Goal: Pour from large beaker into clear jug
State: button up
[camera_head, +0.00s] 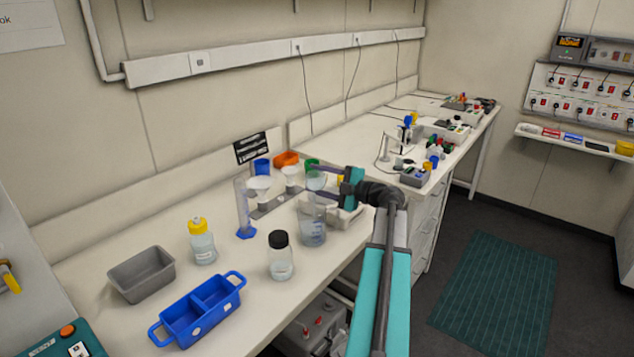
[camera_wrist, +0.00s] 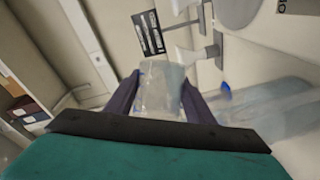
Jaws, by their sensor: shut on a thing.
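My gripper (camera_head: 320,181) is shut on a clear beaker (camera_head: 316,182), with one dark finger on each side of it. The beaker is held in the air above the bench, over the clear jug. The clear jug (camera_head: 312,230) stands upright on the bench, with blue marks on its wall and what looks like liquid inside. In the wrist view the beaker (camera_wrist: 160,92) fills the space between the fingers; the room appears strongly tilted there. The beaker's contents cannot be made out, and I cannot tell whether anything is flowing.
A measuring cylinder (camera_head: 243,208) stands left of the jug, and a black-capped bottle (camera_head: 281,257) stands in front. Further left are a yellow-capped bottle (camera_head: 202,243), a grey tray (camera_head: 141,274) and a blue two-part carrier (camera_head: 200,312). Several small containers crowd behind the jug.

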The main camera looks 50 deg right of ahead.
jog(key=shift+s+a+r+n+t+y+b, duration=0.3)
jog(key=shift+n+b, duration=0.65)
jog(key=shift+b, duration=0.95)
jog(key=shift+w+a+r+n+t+b, duration=0.1)
jog(key=shift+n+t+b, duration=0.65)
jog(key=shift+b, duration=1.1)
dwell(1.7)
jog(key=shift+s+a+r+n+b, duration=0.15)
jog(key=shift+n+b, duration=0.45)
jog(key=shift+b, duration=0.3)
jog(key=shift+s+a+r+n+b, duration=0.1)
jog(key=shift+n+b, duration=0.5)
jog(key=shift+b, duration=0.25)
dwell(0.8)
